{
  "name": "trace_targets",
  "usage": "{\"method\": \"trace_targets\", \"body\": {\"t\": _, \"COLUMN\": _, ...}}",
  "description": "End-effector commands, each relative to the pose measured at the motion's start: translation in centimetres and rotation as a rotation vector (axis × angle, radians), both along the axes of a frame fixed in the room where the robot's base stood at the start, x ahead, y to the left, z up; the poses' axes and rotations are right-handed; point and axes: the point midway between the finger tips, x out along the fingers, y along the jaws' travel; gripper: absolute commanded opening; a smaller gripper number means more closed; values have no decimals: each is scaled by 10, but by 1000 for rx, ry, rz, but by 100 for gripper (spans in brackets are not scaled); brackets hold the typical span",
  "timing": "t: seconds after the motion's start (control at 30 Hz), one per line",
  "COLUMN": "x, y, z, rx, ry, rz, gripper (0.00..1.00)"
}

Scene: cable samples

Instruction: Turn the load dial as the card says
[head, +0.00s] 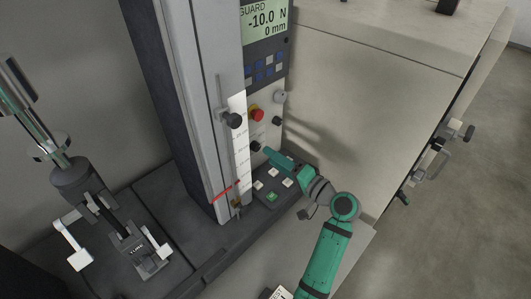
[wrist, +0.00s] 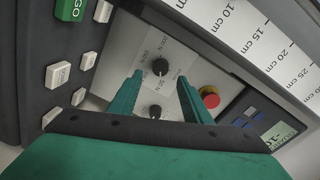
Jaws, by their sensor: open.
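The load dial (wrist: 160,67) is a black round knob on a light panel, with small newton labels around it, in the wrist view. My gripper (wrist: 160,78) is open, its two green fingertips on either side of the dial in the picture. I cannot tell whether they touch it or how deep they reach. In the head view my gripper (head: 266,151) is at the panel's lower part, close to a black knob (head: 255,146). The display (head: 264,20) reads GUARD, -10.0 N and 0 mm. The card's text is not readable in either view.
A second black knob (wrist: 155,111) sits between my fingers' bases in the wrist view. A red button (head: 257,114) is above my gripper. Square keys (head: 272,185) lie below it. A tall column with a scale (head: 240,135) stands left. A clamp fixture (head: 130,245) is further left.

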Motion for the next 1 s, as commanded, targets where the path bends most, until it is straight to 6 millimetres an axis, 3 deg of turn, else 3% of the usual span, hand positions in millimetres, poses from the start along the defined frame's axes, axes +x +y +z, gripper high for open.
{"method": "trace_targets", "body": {"t": 0.2, "x": -26, "y": -25, "z": 1, "rx": 1, "ry": 1, "rz": -2, "gripper": 44}}
{"method": "trace_targets", "body": {"t": 0.4, "x": -37, "y": -40, "z": 2, "rx": 0, "ry": 0, "rz": -9, "gripper": 44}}
{"method": "trace_targets", "body": {"t": 1.0, "x": -37, "y": -33, "z": 2, "rx": 0, "ry": 0, "rz": 3, "gripper": 44}}
